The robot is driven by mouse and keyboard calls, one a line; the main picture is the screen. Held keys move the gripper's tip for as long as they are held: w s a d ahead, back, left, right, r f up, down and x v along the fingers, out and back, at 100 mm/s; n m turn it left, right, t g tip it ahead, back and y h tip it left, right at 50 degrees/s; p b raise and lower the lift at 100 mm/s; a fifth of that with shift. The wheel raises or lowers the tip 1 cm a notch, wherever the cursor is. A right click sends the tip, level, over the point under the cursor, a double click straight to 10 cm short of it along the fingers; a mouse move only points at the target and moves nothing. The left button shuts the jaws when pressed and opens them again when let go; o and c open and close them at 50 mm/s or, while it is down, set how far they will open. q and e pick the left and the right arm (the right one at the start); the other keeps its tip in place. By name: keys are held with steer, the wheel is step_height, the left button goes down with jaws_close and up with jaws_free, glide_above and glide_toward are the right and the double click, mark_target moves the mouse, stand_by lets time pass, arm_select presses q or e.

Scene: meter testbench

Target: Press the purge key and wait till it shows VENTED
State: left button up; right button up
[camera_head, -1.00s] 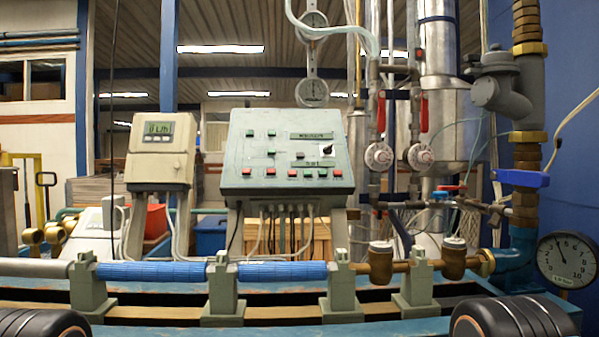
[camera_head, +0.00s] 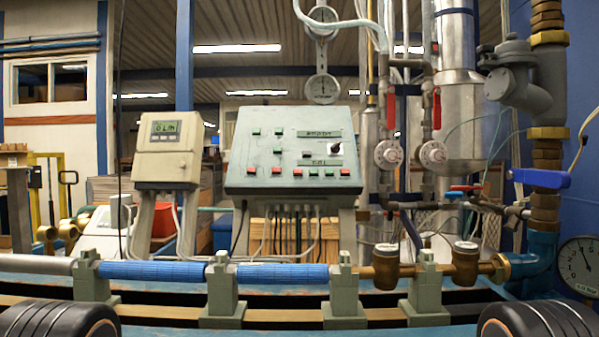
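A grey-green control panel (camera_head: 290,120) with a sloped face stands at the middle, behind the pipe run. It has several small green and red keys, a dark knob at the right, and two dark strips with lettering: an upper strip (camera_head: 325,134) and a lower strip (camera_head: 320,162). The lettering is too small to read surely, and I cannot tell which key is the purge key. Neither of my grippers is in view; only rounded black parts of mine show in the bottom corners.
A beige meter (camera_head: 168,150) with a small display stands left of the panel. A pipe with blue sleeves (camera_head: 283,274) and brass fittings runs across the front. Valves with red levers and steel tanks stand at right. A round gauge (camera_head: 580,265) sits at the right edge.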

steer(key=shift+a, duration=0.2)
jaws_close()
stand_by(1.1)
